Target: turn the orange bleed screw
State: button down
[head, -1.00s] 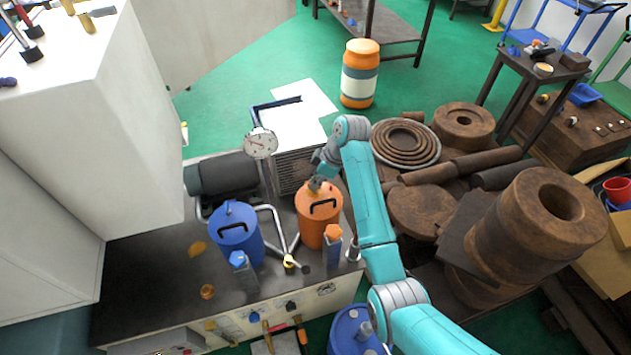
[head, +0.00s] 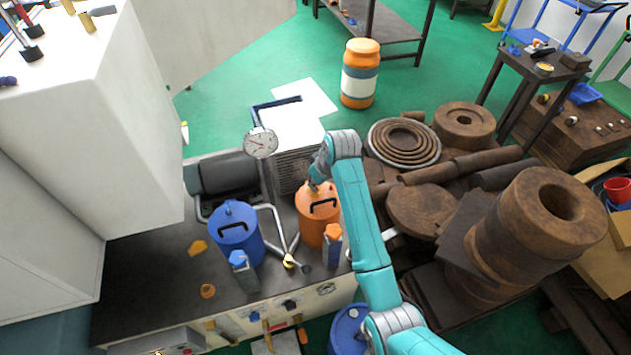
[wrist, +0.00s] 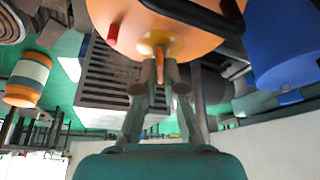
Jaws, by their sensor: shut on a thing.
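The orange canister (head: 318,228) with a black handle stands on the dark bench top. In the wrist view the canister (wrist: 125,25) hangs over the top of the picture. A yellow round fitting (wrist: 160,42) sits on its side, with the small orange bleed screw (wrist: 160,68) sticking out of it. My gripper (wrist: 160,76) is shut on the screw, one finger on each side. In the head view my gripper (head: 314,182) is at the far upper edge of the canister; the screw is hidden there.
A blue canister (head: 236,236) stands left of the orange one, with bent grey pipes (head: 275,228) between them. A dial gauge (head: 261,143) and a grilled box (head: 292,165) stand close behind my gripper. Rusty metal parts (head: 425,208) fill the floor at right.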

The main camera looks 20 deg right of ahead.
jog(key=m+h, duration=0.1)
jog(key=m, duration=0.2)
jog(key=shift+a+m+h, duration=0.1)
jog(key=shift+m+h, duration=0.2)
jog(key=shift+m, duration=0.1)
jog(key=shift+m+h, duration=0.7)
jog(key=shift+m, duration=1)
jog(key=c, duration=1.3)
grip_release()
jog(key=shift+r, duration=0.1)
jog(key=v, duration=1.1)
jog(key=shift+s+a+r, duration=0.1)
jog(key=shift+s+r, duration=0.2)
jog(key=shift+r, duration=0.05)
